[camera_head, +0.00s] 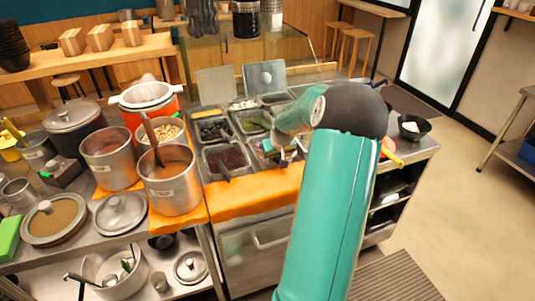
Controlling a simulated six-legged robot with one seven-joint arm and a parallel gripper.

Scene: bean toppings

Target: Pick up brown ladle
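A brown ladle (151,137) stands tilted in a steel pot (173,195) of brown liquid, its handle rising above the rim toward the upper left. Its lower end is hidden in the pot. My gripper (283,160) is over the topping trays, well to the right of the ladle and apart from it. The fingers are small and partly hidden by my teal arm, so I cannot tell whether they are open or shut.
A second steel pot (108,158) stands left of the ladle's pot, and an orange container (150,110) stands behind. Topping trays (225,158) fill the counter to the right. A steel lid (120,213) lies at front left. An orange cloth (255,197) covers the counter's front edge.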

